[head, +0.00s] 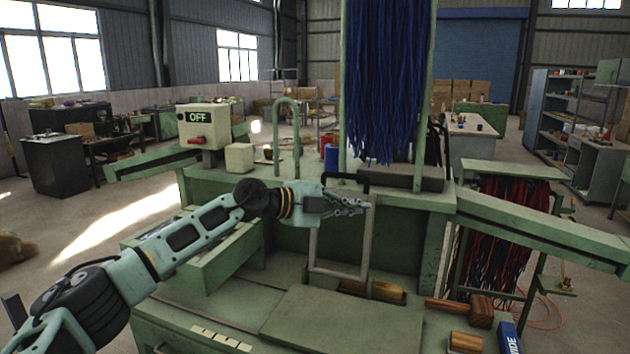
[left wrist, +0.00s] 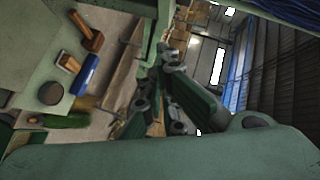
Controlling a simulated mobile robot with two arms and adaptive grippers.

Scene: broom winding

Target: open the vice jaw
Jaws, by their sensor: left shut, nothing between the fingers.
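The green winding machine (head: 345,320) fills the middle of the head view. A pale upright metal frame (head: 315,240) stands at its centre, with a dark bent handle (head: 345,176) at its top. I cannot tell for certain which of these parts is the vice jaw. My left gripper (head: 360,206) reaches in from the left and is shut and empty. It overlaps the frame's top just below the dark handle; whether it touches is unclear. The left gripper's fingers (left wrist: 158,92) also show in the left wrist view. My right gripper is not in view.
A control box (head: 203,130) reading OFF stands at the left. Blue fibres (head: 390,80) hang above the machine's centre. A wooden mallet (head: 465,308), a wood block (head: 465,342) and a blue box (head: 508,338) lie at the front right. The green front panel is clear.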

